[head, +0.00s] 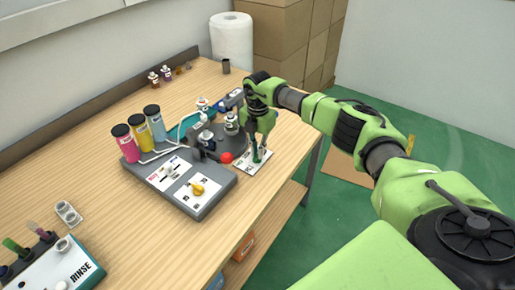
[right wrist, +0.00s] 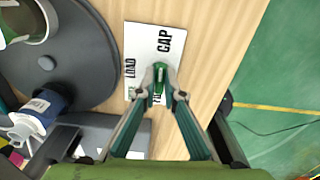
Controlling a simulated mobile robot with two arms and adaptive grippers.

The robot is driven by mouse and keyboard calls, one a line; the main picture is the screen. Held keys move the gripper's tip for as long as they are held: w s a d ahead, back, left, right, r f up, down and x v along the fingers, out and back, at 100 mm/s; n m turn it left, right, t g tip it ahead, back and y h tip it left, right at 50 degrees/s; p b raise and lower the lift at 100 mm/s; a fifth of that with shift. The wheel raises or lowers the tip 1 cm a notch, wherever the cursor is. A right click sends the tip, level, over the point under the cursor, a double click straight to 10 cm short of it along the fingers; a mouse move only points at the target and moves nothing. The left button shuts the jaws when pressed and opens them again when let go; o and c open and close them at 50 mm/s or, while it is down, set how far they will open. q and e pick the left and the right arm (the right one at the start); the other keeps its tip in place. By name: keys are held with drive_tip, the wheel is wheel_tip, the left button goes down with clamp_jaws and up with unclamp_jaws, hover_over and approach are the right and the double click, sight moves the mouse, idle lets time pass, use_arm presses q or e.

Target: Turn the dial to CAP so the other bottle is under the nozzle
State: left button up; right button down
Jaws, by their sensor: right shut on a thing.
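The dial (right wrist: 160,80) is a small green handle on a white plate (right wrist: 137,38) marked LOAD and CAP, with a third label partly covered. The plate (head: 246,165) lies at the table's right edge in the head view. My right gripper (head: 262,149) reaches down over it and is shut on the dial; the fingertips (right wrist: 160,70) meet at the handle. Which label the dial points at is unclear. A bottle (head: 231,123) and another bottle (head: 206,136) stand at the dark round turntable (right wrist: 75,60). Which one is under the nozzle cannot be told. My left gripper is not in view.
A red ball knob (head: 227,157) is close left of the plate. The grey dispenser base (head: 205,208) with a yellow knob (head: 197,190) and pink, yellow and blue containers stands left. A RINSE box (head: 84,271) is at lower left. Bare table lies in front.

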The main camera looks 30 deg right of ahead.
drive_tip(key=shift+r+m, duration=0.1)
drive_tip(key=shift+m, duration=0.4)
drive_tip(key=c, duration=2.1)
unclamp_jaws()
drive_tip(key=shift+c, duration=0.2)
wheel_tip(320, 180, up, 12)
